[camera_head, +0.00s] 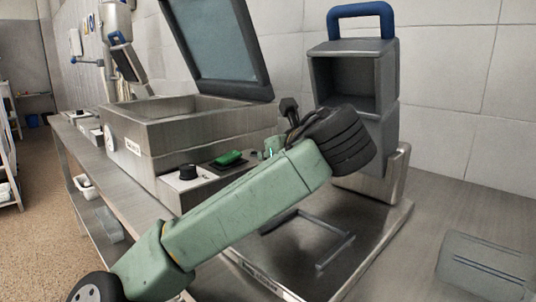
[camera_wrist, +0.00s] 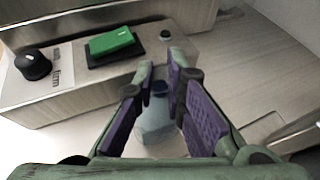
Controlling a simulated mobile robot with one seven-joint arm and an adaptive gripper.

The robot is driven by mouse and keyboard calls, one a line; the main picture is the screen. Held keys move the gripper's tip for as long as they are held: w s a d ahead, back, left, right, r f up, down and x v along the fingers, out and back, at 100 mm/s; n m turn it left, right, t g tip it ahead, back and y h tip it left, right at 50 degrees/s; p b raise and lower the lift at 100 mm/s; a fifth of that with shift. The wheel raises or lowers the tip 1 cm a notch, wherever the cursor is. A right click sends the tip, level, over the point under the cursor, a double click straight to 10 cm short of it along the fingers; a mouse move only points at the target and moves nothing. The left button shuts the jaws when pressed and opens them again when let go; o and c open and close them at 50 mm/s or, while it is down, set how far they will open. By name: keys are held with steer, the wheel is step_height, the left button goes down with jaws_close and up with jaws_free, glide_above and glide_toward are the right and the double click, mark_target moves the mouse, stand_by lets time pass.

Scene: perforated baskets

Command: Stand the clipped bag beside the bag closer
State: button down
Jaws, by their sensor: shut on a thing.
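My gripper (camera_wrist: 161,78), with green fingers and purple pads, is shut on the clipped bag (camera_wrist: 155,128) in the wrist view. The bag looks pale and translucent, with a dark blue top (camera_wrist: 160,88) between the fingertips; its base is partly hidden by the fingers. In the head view my forearm hides the bag and most of the gripper. A grey machine with a blue handle (camera_head: 361,22) stands at the right. A steel machine with an open lid (camera_head: 190,125) stands at the left. I cannot tell which of these is the bag closer.
The steel machine's front ledge carries a black knob (camera_wrist: 33,65) and a green block (camera_wrist: 111,41). A grey slotted box (camera_head: 487,268) lies at right. Bare steel counter (camera_head: 440,200) shows between them.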

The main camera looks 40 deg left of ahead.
steer(key=shift+f, duration=0.1)
steer(key=c, duration=1.7)
jaws_free()
steer(key=shift+o, duration=0.2)
steer(key=shift+d, duration=0.1)
